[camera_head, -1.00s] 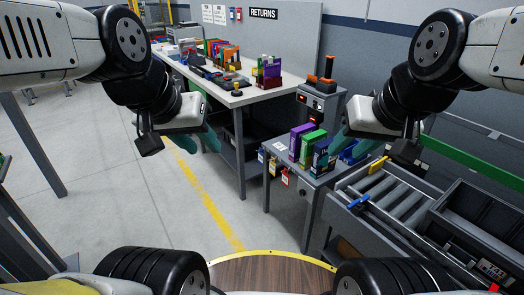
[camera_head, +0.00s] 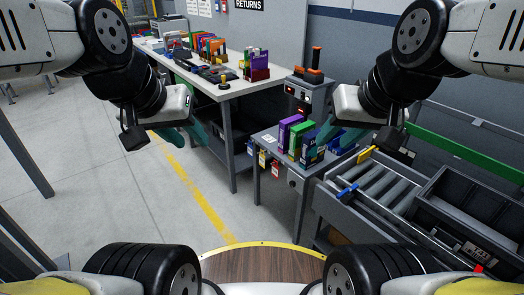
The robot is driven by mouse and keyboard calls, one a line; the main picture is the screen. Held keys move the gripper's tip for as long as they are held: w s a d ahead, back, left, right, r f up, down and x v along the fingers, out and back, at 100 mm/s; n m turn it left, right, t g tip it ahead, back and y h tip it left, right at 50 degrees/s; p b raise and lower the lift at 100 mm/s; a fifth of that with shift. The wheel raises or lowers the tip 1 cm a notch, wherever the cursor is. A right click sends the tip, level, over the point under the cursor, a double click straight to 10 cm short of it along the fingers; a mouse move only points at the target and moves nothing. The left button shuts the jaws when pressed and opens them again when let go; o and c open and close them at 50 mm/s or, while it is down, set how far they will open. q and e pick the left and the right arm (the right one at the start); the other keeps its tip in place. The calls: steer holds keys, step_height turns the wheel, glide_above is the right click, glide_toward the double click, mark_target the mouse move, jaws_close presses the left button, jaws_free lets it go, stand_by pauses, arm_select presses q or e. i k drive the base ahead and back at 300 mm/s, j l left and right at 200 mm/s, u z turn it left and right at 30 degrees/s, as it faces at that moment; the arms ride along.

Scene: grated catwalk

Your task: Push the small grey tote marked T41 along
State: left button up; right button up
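A dark grey tote (camera_head: 428,207) stands at the right of the head view, beside the roller conveyor. My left gripper (camera_head: 186,136), with teal fingers, hangs in the air left of the workbench, far from the tote. My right gripper (camera_head: 325,134) is in the air in front of the small grey stand, up and left of the tote and apart from it. Its fingers are partly hidden by my wrist. I cannot tell how wide either gripper is.
The roller conveyor (camera_head: 378,190) has yellow and blue clips on its rail. A small stand (camera_head: 268,137) holds several coloured boxes. A workbench (camera_head: 238,88) with goods stands behind. Grey floor (camera_head: 130,200) with a yellow line is free at the left.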

mark_target(457, 211)
steer(key=z, duration=2)
steer(key=i+l+u, duration=0.1)
steer(key=i+l, duration=0.3)
steer(key=i, duration=0.2)
steer(key=i+l+u, duration=0.15)
steer(key=i+l, duration=0.3)
steer(key=i, duration=0.1)
